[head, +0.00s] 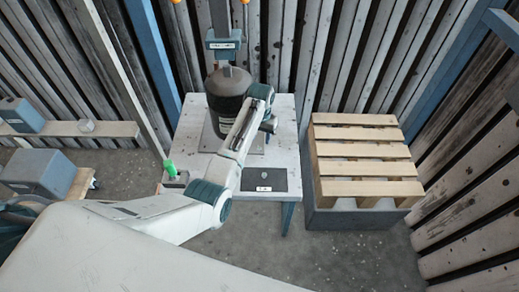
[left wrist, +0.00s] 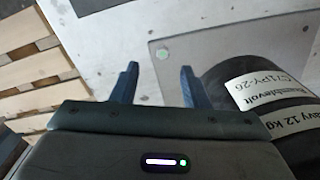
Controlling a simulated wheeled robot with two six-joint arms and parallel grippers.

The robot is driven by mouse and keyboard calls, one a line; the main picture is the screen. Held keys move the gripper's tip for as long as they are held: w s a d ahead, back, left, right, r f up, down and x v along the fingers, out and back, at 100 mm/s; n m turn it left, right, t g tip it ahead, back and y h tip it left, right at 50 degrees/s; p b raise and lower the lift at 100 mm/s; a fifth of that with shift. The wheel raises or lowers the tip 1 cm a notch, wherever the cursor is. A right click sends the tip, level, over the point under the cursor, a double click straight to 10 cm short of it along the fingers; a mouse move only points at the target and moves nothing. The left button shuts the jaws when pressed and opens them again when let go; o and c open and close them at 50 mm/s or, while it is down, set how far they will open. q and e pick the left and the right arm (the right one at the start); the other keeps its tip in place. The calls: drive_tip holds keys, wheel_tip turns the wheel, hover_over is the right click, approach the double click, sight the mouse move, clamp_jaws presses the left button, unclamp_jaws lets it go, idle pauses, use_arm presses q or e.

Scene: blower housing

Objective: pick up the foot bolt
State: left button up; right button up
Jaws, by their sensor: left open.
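My left gripper (left wrist: 158,78) is open, with nothing between its two blue fingers. In the head view it (head: 268,124) is at the right side of the dark blower housing (head: 226,82), partly hidden by my arm. In the left wrist view the labelled dark housing (left wrist: 262,88) lies right of the fingers. A grey plate (left wrist: 222,45) under it has a small pale round spot (left wrist: 163,53) beyond the fingertips; I cannot tell whether this is a bolt head or a hole. A small grey piece (head: 264,175) lies on a dark mat (head: 280,180) and may be the foot bolt.
A wooden pallet (head: 365,150) on a grey base stands to the right. A blue-grey labelled fixture (head: 222,43) is above the housing. Slatted walls enclose the area.

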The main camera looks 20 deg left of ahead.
sight(259, 148)
use_arm(q)
drive_tip(key=f, duration=0.4)
drive_tip(key=shift+s+a, duration=0.2)
drive_tip(key=shift+s, duration=0.15)
drive_tip(key=shift+f, duration=0.45)
drive_tip(key=c, duration=0.8)
use_arm(e)
drive_tip(key=shift+r, duration=0.25)
use_arm(q)
drive_tip(key=shift+r, duration=0.1)
